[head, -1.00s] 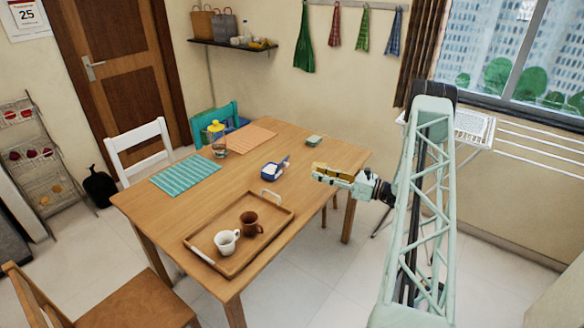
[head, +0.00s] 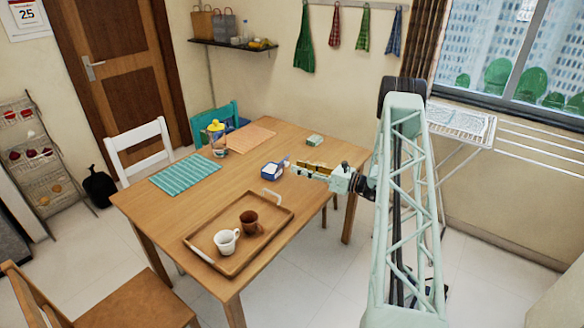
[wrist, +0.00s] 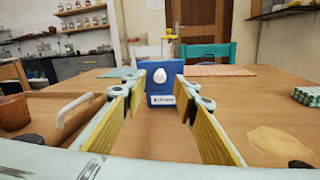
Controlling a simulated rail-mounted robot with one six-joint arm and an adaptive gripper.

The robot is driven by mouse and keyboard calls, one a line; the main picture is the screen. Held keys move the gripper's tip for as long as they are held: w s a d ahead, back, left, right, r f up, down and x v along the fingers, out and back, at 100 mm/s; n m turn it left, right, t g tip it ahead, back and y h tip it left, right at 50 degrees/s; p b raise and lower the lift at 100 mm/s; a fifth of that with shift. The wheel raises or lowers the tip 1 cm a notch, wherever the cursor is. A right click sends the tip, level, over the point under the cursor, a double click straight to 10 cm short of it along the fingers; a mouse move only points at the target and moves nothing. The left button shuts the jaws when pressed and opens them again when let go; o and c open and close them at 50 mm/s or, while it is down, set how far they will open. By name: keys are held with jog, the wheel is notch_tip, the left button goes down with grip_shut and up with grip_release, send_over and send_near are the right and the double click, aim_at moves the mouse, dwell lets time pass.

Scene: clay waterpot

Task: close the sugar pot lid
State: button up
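The sugar pot (head: 270,171) is a small blue box on the table, with white showing at its top. Its blue lid (wrist: 151,66) appears to stand raised on the side facing my gripper. In the wrist view a white knob (wrist: 159,76) is on the lid, and a white label (wrist: 162,100) is below it. My gripper (head: 298,168) is to the right of the pot in the head view, close to the lid. Its yellow-padded fingers are apart and empty, with the lid and knob ahead between them. I cannot tell whether any finger touches the pot.
A wooden tray (head: 212,267) with a white mug (head: 226,242) and a brown mug (head: 248,225) is at the near side of the table. A green-and-white box (head: 314,140) lies behind my gripper. A jar (head: 217,143) stands near the teal mat (head: 185,174).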

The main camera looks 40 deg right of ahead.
jog(key=shift+x, duration=2)
jog(key=shift+c, duration=0.6)
grip_shut()
